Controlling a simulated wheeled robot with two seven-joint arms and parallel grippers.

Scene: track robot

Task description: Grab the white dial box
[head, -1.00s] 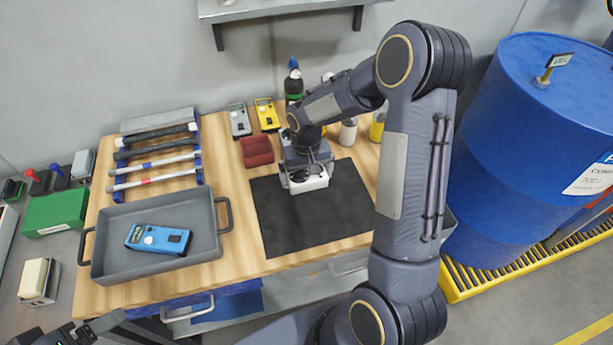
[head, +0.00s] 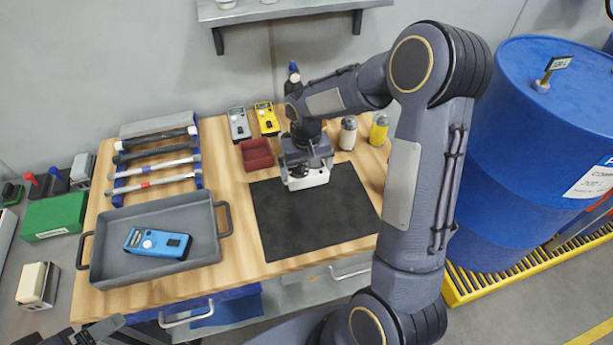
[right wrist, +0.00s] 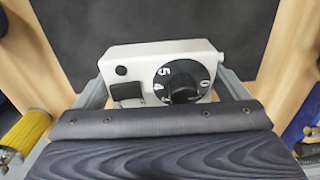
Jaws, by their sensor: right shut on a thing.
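The white dial box (head: 309,180) is at the back edge of the black mat (head: 320,218), under my right gripper (head: 306,168). In the right wrist view the white box (right wrist: 140,56) shows a black numbered dial, a dark switch and a small black button. My right gripper (right wrist: 166,82) has a finger at each end of the box and is shut on it. I cannot tell whether the box touches the mat. Part of my left gripper (head: 98,330) shows at the bottom left edge, and its jaws cannot be made out.
A grey tray (head: 102,262) holding a blue meter (head: 157,242) is at left. Behind the box are a red bin (head: 257,154), a grey meter (head: 239,124), a yellow meter (head: 266,119) and bottles (head: 348,133). A blue drum (head: 530,150) stands right of the table.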

